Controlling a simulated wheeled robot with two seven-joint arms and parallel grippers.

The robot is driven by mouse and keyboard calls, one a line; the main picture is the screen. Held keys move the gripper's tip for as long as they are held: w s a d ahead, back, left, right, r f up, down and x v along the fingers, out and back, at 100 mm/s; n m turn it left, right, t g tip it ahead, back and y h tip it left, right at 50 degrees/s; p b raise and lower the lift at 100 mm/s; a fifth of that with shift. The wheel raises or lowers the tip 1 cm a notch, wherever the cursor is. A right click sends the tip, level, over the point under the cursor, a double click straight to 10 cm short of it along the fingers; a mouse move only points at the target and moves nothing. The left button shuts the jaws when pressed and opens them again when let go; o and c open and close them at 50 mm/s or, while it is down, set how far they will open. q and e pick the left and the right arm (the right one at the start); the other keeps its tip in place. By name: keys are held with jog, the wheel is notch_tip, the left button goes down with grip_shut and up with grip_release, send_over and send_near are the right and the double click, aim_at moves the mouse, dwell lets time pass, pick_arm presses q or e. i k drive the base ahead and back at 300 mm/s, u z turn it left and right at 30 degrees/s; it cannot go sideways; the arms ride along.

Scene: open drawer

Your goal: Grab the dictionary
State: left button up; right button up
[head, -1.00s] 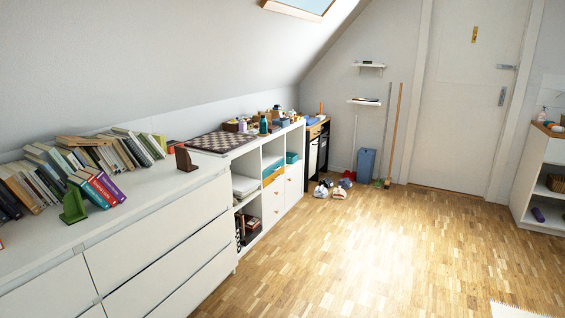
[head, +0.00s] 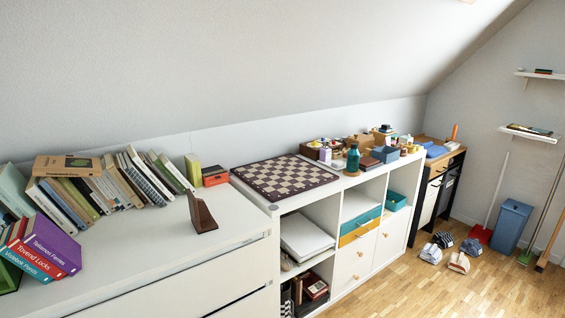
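No book in view can be read as a dictionary. A row of leaning books (head: 105,190) stands along the back of the white dresser top, with a tan book (head: 67,167) lying flat across the left ones. At the lower left, a purple book (head: 50,243), a red one (head: 36,254) and a teal one (head: 27,266) lean together, cut off by the picture's left edge. A yellow-green book (head: 193,168) stands apart at the row's right, beside a small red-and-black box (head: 215,176). Neither of my grippers is in view.
A brown bookend (head: 201,213) stands near the right end of the white dresser (head: 150,240). A lower white shelf unit (head: 338,200) adjoins it, with a chessboard (head: 283,178) on top. Shoes (head: 445,250) and a blue bin (head: 511,222) are on the floor at right.

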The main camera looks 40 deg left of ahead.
aim_at(193, 168)
jog(key=i, duration=2.1)
jog(key=u, duration=2.2)
